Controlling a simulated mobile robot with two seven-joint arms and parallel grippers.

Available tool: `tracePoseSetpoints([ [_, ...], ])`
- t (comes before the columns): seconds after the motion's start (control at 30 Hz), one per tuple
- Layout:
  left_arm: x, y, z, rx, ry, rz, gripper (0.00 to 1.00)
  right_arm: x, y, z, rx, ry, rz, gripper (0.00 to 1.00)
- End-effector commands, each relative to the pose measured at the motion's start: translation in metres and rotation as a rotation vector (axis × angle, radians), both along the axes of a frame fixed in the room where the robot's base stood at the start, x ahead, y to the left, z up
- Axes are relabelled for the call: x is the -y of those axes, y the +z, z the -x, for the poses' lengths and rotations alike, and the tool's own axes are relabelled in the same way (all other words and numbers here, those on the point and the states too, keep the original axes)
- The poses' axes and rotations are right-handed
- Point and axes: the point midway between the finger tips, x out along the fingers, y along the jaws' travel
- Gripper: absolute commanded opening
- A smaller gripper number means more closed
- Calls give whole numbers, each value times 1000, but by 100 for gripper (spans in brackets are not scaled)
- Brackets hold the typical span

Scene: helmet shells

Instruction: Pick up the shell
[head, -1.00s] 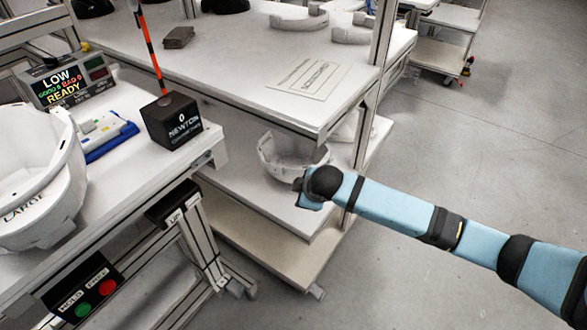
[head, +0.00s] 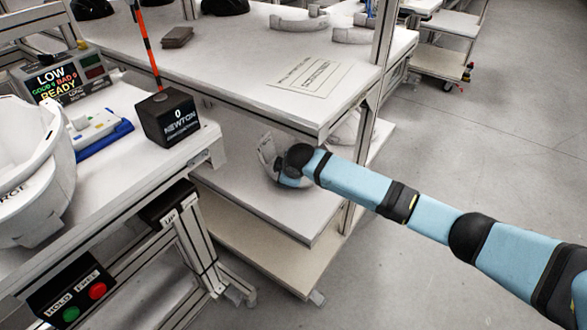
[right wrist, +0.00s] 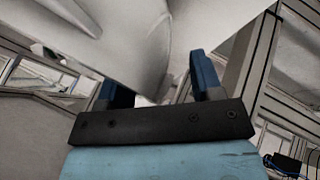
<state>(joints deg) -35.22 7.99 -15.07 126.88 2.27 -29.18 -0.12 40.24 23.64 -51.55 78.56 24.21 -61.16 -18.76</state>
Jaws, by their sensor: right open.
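A white helmet shell (head: 267,153) sits on the middle shelf of the cart, under the worktop, partly hidden behind my right wrist. My right gripper (head: 284,174) is at the shell; its fingers are mostly hidden in the head view. In the right wrist view the two blue fingers of the gripper (right wrist: 154,82) are apart, and the wall of the shell (right wrist: 125,45) fills the space ahead and reaches down between them. I cannot tell whether the fingers touch it. Another large white shell (head: 35,175) stands on the left bench. My left gripper is not in view.
The cart's worktop (head: 235,60) hangs above the shelf, and an upright post (head: 381,45) stands at its right corner. Another white shell (head: 350,130) is partly visible behind the post. A black Newton box (head: 172,120) sits on the left bench. Floor at right is clear.

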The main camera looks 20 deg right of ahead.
Motion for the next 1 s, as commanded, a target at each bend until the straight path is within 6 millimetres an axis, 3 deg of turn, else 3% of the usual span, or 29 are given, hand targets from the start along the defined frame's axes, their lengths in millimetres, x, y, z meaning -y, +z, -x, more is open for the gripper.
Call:
tracePoseSetpoints([
  [0.33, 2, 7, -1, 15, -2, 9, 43, -1, -8, -5, 0, 0, 0, 60],
  [0.6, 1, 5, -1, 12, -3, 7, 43, 0, -7, -5, 1, 0, 0, 0],
  [1.0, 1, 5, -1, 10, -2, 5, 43, -1, -4, -6, 4, 0, 0, 0],
])
